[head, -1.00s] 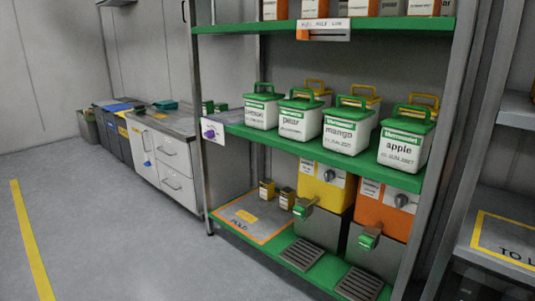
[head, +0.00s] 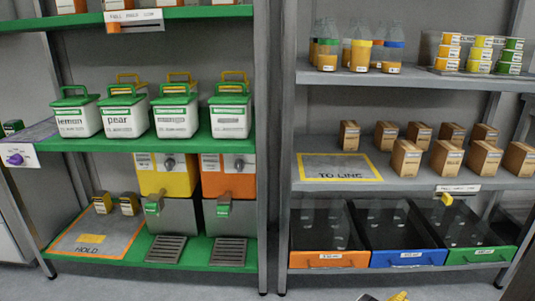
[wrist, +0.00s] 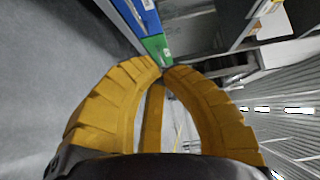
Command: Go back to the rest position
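My gripper (wrist: 163,69) fills the lower part of the wrist view. Its two yellow fingers curve inward and their tips meet, with nothing seen held between the tips. A yellow strip shows through the gap behind them, and I cannot tell what it is. In the wrist view the tips appear in front of a green bin front (wrist: 156,46), with grey floor at the left. In the head view only a small yellow piece of my gripper shows at the bottom edge.
A green shelf rack (head: 256,150) holds white tubs and two filler machines (head: 166,176) (head: 229,177). A grey rack (head: 287,200) at right carries bottles, small boxes, a TO LINE area (head: 339,174) and orange, blue and green bins (head: 466,256). Bare floor (head: 200,288) lies in front.

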